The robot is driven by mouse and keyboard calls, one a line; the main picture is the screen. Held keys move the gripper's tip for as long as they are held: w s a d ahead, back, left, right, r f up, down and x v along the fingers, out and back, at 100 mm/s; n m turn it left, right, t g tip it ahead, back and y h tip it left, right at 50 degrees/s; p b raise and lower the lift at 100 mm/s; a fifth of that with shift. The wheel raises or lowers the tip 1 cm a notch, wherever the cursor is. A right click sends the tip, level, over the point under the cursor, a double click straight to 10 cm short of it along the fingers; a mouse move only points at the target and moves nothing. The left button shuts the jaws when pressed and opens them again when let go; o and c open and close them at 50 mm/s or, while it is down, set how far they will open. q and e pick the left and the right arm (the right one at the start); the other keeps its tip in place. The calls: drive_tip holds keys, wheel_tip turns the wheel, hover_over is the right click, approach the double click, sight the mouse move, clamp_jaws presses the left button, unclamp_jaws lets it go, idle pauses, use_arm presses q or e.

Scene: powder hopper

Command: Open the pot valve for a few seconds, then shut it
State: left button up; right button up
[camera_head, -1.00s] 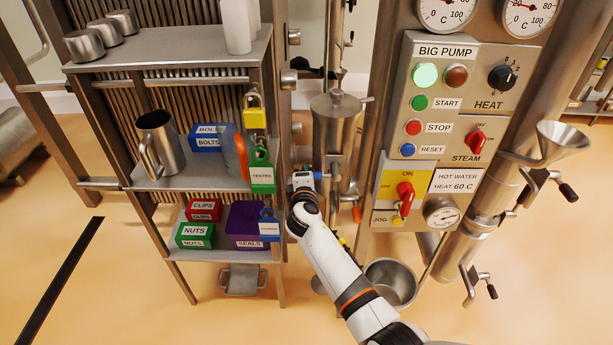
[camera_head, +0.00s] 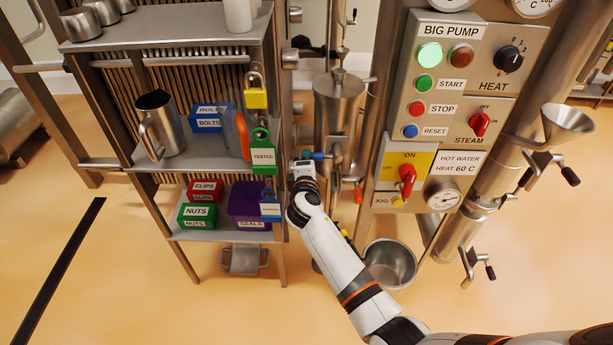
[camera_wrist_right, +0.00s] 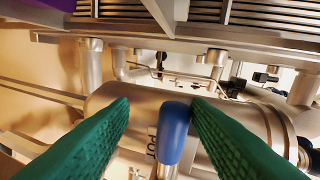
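The steel pot (camera_head: 338,105) stands between the shelf rack and the control panel. In the right wrist view its body (camera_wrist_right: 115,103) lies across the picture with part of a "POT" label showing. The blue valve handle (camera_wrist_right: 173,133) is in front of it. My right gripper (camera_wrist_right: 160,103) has its green fingers on either side of this handle. A gap shows on the left of the handle; the right fingertip is close to it, and I cannot tell if it touches. In the head view my right gripper (camera_head: 308,157) is small beside the pot's lower part. My left gripper is out of view.
The rack shelf (camera_head: 205,165) on the left holds a steel jug (camera_head: 160,125), bins and padlocks close to my right wrist. The control panel (camera_head: 440,130) is on the right.

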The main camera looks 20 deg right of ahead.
drive_tip(key=v, duration=0.9)
drive_tip(key=shift+s, duration=0.35)
drive_tip(key=s+f+m+g+y+p, duration=0.1)
drive_tip(key=s+f+g, duration=0.1)
drive_tip(key=s+f, duration=0.5)
drive_tip(key=s+f+m+g+y+p, duration=0.1)
drive_tip(key=s+f+g+y, duration=0.15)
drive_tip(key=f, duration=0.95)
drive_tip(key=s+f+m+g+p, duration=0.1)
drive_tip(key=s+f+m+g, duration=0.1)
drive_tip(key=s+f, duration=0.5)
drive_tip(key=s+d+f+m+g, duration=0.2)
drive_tip(key=s+f, duration=0.4)
drive_tip(key=s, duration=0.5)
drive_tip(key=s+d+f+m+g+y+p, duration=0.1)
drive_tip(key=s+d+f+m+g, duration=0.1)
drive_tip(key=s+f, duration=0.4)
drive_tip(key=s+d+f+m+g+p, duration=0.1)
drive_tip(key=s+d+f+m+g, duration=0.2)
drive_tip(key=s, duration=1.4)
wheel_tip(320, 180, down, 4)
drive_tip(key=d+m, duration=0.1)
drive_tip(key=m, duration=0.1)
drive_tip(key=shift+d+r+m, duration=0.25)
drive_tip(key=shift+d+m, duration=0.05)
drive_tip(key=shift+d, duration=0.05)
drive_tip(key=shift+s, duration=0.1)
